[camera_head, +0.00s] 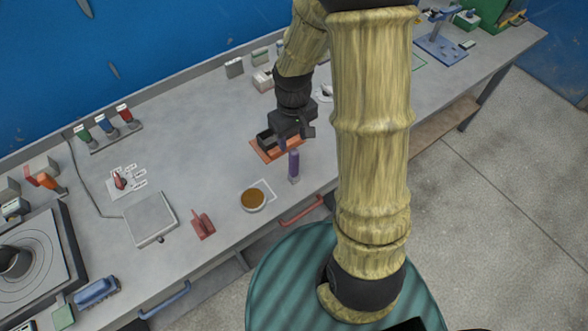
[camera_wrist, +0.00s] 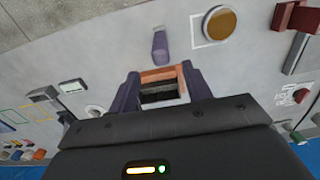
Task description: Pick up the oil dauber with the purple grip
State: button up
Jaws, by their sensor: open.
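The oil dauber with the purple grip (camera_head: 293,163) stands on the grey bench beside the near right side of an orange tray (camera_head: 258,153). In the wrist view the dauber (camera_wrist: 160,44) lies beyond my fingertips, roughly centred between them and apart from them. My gripper (camera_head: 296,138) is over the tray area, close behind the dauber in the head view. The dauber's lower end is hard to make out.
A round dish of brown liquid (camera_head: 253,198) sits on a white-outlined square near the dauber. A red tool (camera_head: 202,224) and a grey square plate (camera_head: 150,219) lie further left. Small blocks (camera_head: 234,68) line the back edge. Bare bench lies left of the tray.

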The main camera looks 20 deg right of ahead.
aim_at(294, 150)
notch_tip(294, 150, down, 3)
jog(key=shift+r, duration=0.15)
jog(key=shift+s+f+p, duration=0.15)
jog(key=shift+f+p, duration=0.3)
jog(key=shift+f, duration=0.85)
jog(key=shift+s+f+p, duration=0.15)
jog(key=shift+f+p, duration=0.25)
jog(key=shift+f, duration=0.9)
jog(key=c, duration=1.1)
